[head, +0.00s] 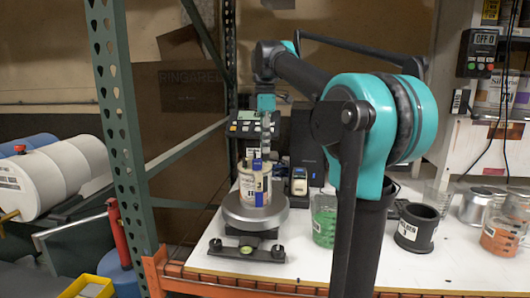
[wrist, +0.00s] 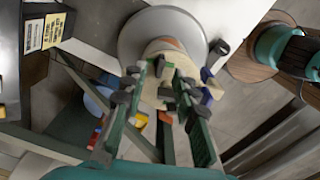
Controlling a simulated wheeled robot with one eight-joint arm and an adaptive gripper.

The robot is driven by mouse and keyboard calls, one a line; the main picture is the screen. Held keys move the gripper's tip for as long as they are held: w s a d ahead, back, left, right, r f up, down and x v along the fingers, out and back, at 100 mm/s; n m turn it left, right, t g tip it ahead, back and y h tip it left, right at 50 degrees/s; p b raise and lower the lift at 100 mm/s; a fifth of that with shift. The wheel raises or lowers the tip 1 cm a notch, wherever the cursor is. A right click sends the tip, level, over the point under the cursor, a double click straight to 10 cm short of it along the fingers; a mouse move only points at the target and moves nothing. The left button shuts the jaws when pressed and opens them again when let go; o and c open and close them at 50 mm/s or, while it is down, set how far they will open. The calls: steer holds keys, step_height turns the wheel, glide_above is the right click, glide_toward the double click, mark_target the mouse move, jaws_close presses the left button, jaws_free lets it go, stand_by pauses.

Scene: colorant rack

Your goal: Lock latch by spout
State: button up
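A pale can (head: 251,188) with printed labels stands upright on the round grey plate of a scale (head: 256,215). My gripper (head: 262,152) points down at the can's top in the head view. In the wrist view its two dark green fingers (wrist: 160,88) are apart, with the beige can (wrist: 160,60) beyond and between their tips. I see no latch clearly held between them. Small beige and blue parts show beside the right finger. The spout and latch are too small or hidden to tell apart, and I cannot tell whether a fingertip touches them.
A dark device (head: 299,183) stands just right of the can. A green-filled beaker (head: 324,220), a black cup (head: 417,226) and an orange-filled beaker (head: 502,230) stand further right on the white table. A green rack post (head: 127,120) rises at left.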

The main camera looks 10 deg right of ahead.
mark_target(265, 157)
steer(key=shift+f, duration=1.55)
jaws_close()
